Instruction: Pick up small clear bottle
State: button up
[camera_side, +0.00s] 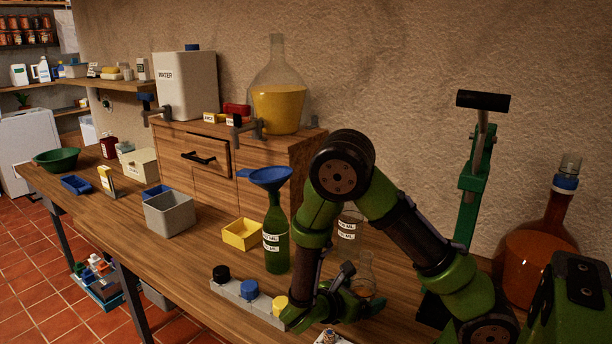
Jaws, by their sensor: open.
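A small clear bottle (366,268) stands on the wooden table, right beside my gripper (360,290). Its narrow neck and shoulder show; its lower part is partly hidden by my gripper. My gripper is open and low over the table, with its fingers at the bottle's lower body. I cannot tell whether they touch the glass. A larger clear vessel with white labels (347,229) stands behind, partly hidden by my arm.
A green bottle (277,240) with a blue funnel (271,178) stands left of my arm. A grey holder with black, blue and yellow caps (233,290) lies in front. A yellow bin (242,235) and a grey bin (169,214) sit further left. A green press (474,185) stands at right.

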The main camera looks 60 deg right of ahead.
aim_at(362, 259)
jog(key=shift+s+d+f, duration=0.1)
jog(key=shift+d+f, duration=0.1)
jog(key=shift+d, duration=0.2)
jog(key=c, duration=1.2)
jog(key=shift+o, duration=0.2)
jog(key=shift+r, duration=0.1)
notch_tip(362, 259, up, 10)
jog(key=shift+f, duration=0.1)
